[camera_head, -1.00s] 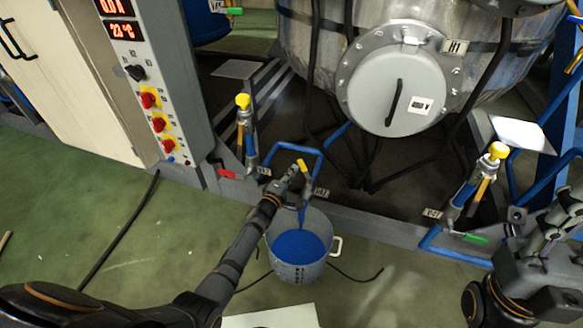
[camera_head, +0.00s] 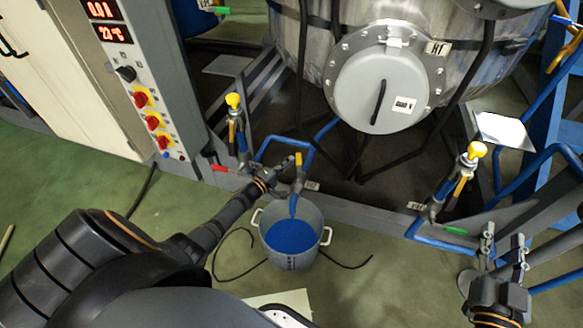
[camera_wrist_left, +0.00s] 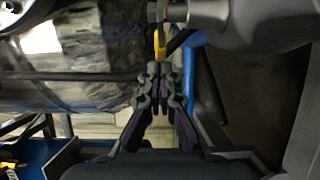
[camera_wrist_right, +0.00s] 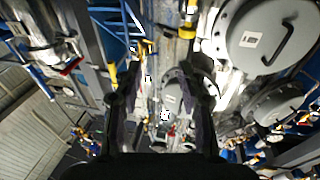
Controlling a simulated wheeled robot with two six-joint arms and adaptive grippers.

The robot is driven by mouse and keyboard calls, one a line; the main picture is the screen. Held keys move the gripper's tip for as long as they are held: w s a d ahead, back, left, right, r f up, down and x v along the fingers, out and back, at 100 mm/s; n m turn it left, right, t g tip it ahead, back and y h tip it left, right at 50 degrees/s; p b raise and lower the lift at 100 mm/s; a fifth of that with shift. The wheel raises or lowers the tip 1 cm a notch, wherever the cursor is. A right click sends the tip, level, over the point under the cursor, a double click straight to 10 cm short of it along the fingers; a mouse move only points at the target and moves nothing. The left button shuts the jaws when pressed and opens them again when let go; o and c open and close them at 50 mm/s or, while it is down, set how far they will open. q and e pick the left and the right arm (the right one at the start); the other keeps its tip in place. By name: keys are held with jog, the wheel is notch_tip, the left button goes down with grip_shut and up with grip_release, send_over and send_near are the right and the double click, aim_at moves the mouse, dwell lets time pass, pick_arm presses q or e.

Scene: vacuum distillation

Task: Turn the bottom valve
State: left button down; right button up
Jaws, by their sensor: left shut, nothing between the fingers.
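The bottom valve has a small yellow handle (camera_head: 298,160) and sits on a blue pipe under the big metal vessel, above a pot. In the head view the handle stands nearly upright. My left gripper (camera_head: 285,163) is shut and empty, its tips just left of the handle; I cannot tell whether they touch. In the left wrist view the closed fingertips (camera_wrist_left: 163,70) lie just below the yellow handle (camera_wrist_left: 160,42). My right gripper (camera_head: 505,246) is open and empty at the right, pointing up. Its spread fingers (camera_wrist_right: 165,80) show in the right wrist view.
A grey two-handled pot (camera_head: 291,257) with blue contents stands on the floor under the valve. Yellow-topped valves (camera_head: 233,101) and (camera_head: 476,150) stand left and right. A control panel (camera_head: 145,90) is at the left. Black cables lie on the floor.

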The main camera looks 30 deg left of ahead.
pick_arm(q)
jog(key=shift+w+d, duration=0.25)
jog(key=shift+w, duration=0.35)
pick_arm(e)
jog(key=shift+s+f+g, duration=0.1)
jog(key=shift+f+g, duration=0.6)
jog(key=shift+f, duration=0.75)
